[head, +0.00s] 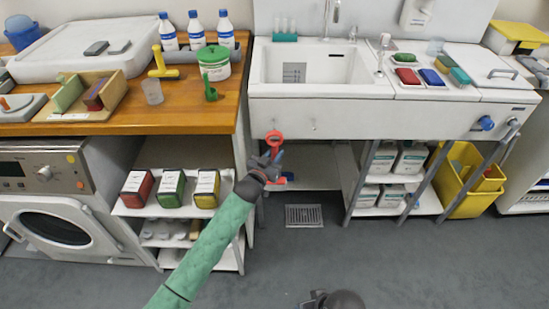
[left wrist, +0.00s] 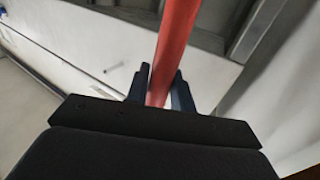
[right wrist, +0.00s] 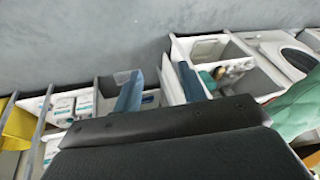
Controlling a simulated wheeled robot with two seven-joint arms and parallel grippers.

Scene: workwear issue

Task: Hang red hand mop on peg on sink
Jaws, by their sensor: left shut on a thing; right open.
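The red hand mop has a ring end (head: 274,137) that shows upright against the left part of the sink's front. My left gripper (head: 272,161) is shut on its handle, and the red handle (left wrist: 176,45) runs up between the fingers (left wrist: 162,88) in the left wrist view. A bit of red shows just below the gripper; the mop's lower part is mostly hidden. A peg (left wrist: 113,66) also shows left of the handle. My right gripper (right wrist: 162,88) is open and empty.
A wooden counter (head: 180,122) with bottles and boxes stands left of the sink. Below it, a shelf holds red, green and yellow tins (head: 170,188). A yellow bin (head: 470,185) stands at the right. The grey floor in front is clear around a drain (head: 304,216).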

